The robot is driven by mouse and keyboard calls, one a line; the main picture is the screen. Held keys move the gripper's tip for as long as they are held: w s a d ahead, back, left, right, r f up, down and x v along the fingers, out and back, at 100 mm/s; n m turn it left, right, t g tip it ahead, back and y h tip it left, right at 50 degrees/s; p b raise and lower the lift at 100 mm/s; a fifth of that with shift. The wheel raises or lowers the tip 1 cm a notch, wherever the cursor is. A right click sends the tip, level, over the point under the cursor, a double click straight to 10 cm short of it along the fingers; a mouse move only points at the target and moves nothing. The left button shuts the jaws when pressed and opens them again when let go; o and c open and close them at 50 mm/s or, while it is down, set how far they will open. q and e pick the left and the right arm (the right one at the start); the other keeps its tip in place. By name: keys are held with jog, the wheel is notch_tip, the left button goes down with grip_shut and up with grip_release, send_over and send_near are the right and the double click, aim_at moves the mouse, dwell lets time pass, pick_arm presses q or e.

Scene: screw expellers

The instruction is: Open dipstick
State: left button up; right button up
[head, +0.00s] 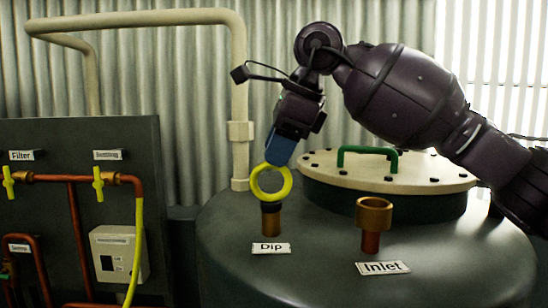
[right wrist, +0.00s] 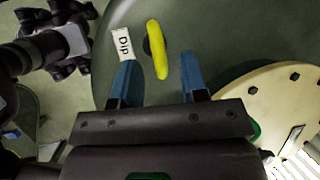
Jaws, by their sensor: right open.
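The dipstick has a yellow ring handle (head: 271,182) standing upright on a short brown pipe (head: 271,219) in the tank top, behind the "Dip" label (head: 271,248). My right gripper (head: 279,150) reaches down to the ring from above, its blue fingers at the ring's upper edge. In the right wrist view the right gripper (right wrist: 157,60) is open, with one blue finger on each side of the yellow ring (right wrist: 157,49), which shows edge-on between them. Visible gaps separate ring and fingers there.
The dark tank (head: 470,262) also carries a brown inlet pipe (head: 373,215) with an "Inlet" label (head: 383,268). Behind it is a cream bolted lid (head: 400,178) with a green handle (head: 367,151). A panel (head: 130,140) with copper pipes and yellow valves stands left.

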jog(key=shift+x, duration=0.85)
grip_shut()
